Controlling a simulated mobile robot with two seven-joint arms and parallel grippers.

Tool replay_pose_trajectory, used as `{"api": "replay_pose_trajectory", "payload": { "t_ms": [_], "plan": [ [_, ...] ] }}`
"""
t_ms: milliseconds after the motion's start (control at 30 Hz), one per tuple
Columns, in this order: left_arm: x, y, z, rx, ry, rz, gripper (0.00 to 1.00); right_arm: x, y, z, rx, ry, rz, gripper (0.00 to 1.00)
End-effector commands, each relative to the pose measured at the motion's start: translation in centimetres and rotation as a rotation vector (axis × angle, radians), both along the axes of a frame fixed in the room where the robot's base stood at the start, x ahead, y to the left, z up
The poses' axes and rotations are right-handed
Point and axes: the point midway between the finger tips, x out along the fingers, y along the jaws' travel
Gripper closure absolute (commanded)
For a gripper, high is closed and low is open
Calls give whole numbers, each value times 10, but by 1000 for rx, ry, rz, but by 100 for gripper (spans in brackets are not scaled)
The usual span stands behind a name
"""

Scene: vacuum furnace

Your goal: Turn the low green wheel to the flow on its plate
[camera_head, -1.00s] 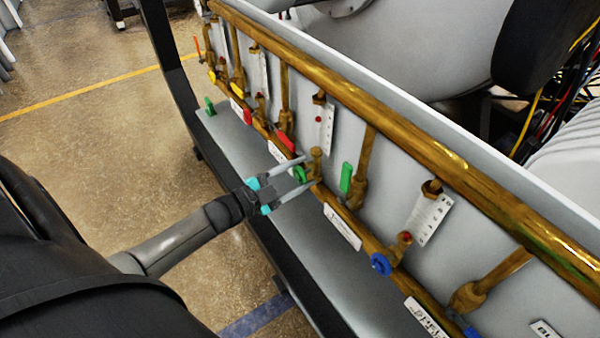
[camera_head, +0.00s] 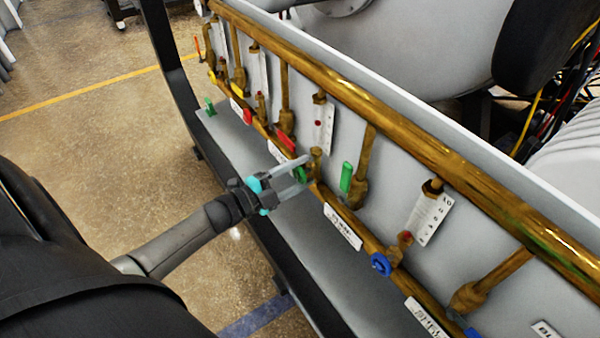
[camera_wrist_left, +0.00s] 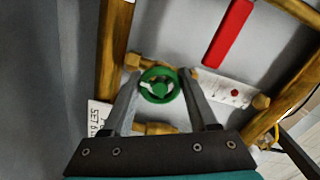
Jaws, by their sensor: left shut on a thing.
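The low green wheel (camera_head: 300,175) sits on a brass fitting at the lower brass pipe. In the left wrist view the wheel (camera_wrist_left: 148,91) is a round green ring with spokes. My left gripper (camera_head: 308,171) has one finger on each side of the wheel and is shut on it. The left gripper (camera_wrist_left: 160,84) shows the same in the wrist view. A white scale (camera_wrist_left: 228,91) with a red dot lies right of the wheel there. A white plate (camera_wrist_left: 98,116) at the lower left is partly cut off by the finger, its lettering only partly readable.
A green bar handle (camera_head: 346,177) is right of the gripper, and red handles (camera_head: 287,141) are at its upper left. A blue wheel (camera_head: 381,264) is lower right. Brass pipes run along the panel. A grey ledge (camera_head: 240,160) below is mostly clear.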

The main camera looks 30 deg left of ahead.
Motion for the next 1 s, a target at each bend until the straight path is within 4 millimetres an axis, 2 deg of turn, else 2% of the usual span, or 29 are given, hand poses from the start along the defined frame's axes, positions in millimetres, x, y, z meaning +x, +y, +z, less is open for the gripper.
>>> {"api": "replay_pose_trajectory", "payload": {
  "t_ms": [100,133,367,1000],
  "plan": [
    [0,0,0,-1,0,-1,96,0,0,0,0,0,0,100],
    [0,0,0,-1,0,-1,37,0,0,0,0,0,0,100],
    [0,0,0,-2,0,-1,12,0,0,0,0,0,1,100],
    [1,1,3,-41,11,1,11,0,1,1,1,0,2,100]
  ]
}}
